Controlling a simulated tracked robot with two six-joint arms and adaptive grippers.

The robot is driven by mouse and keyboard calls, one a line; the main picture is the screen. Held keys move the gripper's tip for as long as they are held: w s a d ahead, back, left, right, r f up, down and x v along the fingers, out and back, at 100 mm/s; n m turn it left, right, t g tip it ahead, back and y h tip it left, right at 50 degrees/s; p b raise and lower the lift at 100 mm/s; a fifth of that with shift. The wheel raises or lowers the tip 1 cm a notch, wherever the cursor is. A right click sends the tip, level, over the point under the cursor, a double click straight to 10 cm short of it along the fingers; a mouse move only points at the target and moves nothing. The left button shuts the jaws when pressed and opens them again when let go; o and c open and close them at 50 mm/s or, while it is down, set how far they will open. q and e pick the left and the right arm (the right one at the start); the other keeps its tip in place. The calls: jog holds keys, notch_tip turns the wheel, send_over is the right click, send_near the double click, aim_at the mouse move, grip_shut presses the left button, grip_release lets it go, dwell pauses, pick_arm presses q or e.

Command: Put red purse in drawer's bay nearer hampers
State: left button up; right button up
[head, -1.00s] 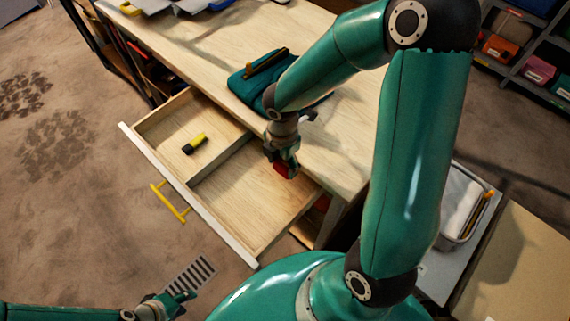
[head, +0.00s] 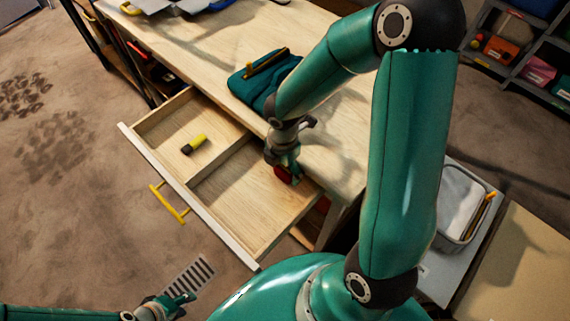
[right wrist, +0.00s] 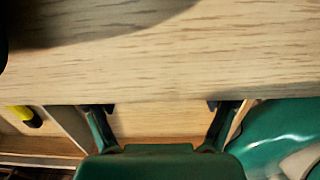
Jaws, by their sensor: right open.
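The pulled-out drawer (head: 190,202) has two bays split by a divider. The far-left bay holds a small yellow-and-black item (head: 194,144). The nearer-right bay (head: 235,195) has a bare wooden floor where visible. A small red thing, likely the red purse (head: 283,174), shows at my right gripper (head: 288,172), by the tabletop edge at the back of this bay. It is mostly covered; I cannot tell if it touches the fingers. In the right wrist view my right gripper (right wrist: 160,108) is open, with no purse visible between its fingers. My left gripper (head: 182,304) is low at bottom left, its opening unclear.
The wooden tabletop (head: 335,150) overhangs the drawer's back. A teal pouch (head: 250,88) lies on it. A grey metal bin (head: 462,205) stands at right, and shelves with colored items (head: 505,48) are at upper right. Open carpet (head: 70,220) lies at left.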

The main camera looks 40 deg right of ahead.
jog(key=shift+r, duration=0.45)
notch_tip(320, 180, up, 10)
jog(key=shift+r+p, duration=0.1)
jog(key=shift+p, duration=0.9)
jog(key=shift+r, duration=0.55)
